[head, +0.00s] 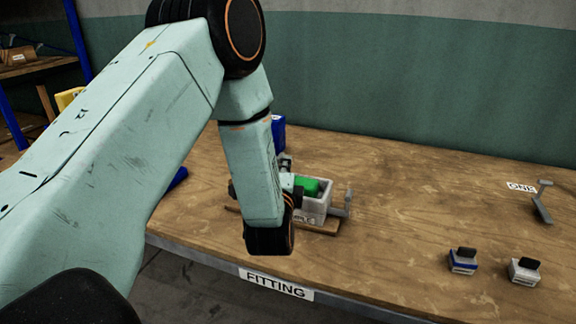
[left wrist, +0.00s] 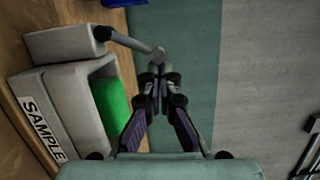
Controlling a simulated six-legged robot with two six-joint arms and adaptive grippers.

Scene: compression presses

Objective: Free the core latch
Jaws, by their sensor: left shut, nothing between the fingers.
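A grey box (left wrist: 75,100) labelled SAMPLE holds a green block (left wrist: 112,105) in the left wrist view. In the head view the grey box (head: 316,208) stands on the wooden bench, partly hidden by my arm, with the green block (head: 309,187) in it. A thin grey lever (left wrist: 130,43) runs from a grey housing at the box's end to a rounded tip. My left gripper (left wrist: 158,72) is shut and empty, its fingertips right at that tip. I cannot tell whether they touch. In the head view my arm hides most of this gripper. My right gripper is not in view.
Two small blocks with black tops, one blue and white (head: 462,262) and one white (head: 524,273), stand at the bench's front right. A grey bracket (head: 543,207) is farther right. A blue bin (head: 279,132) stands behind the box. The bench between is clear.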

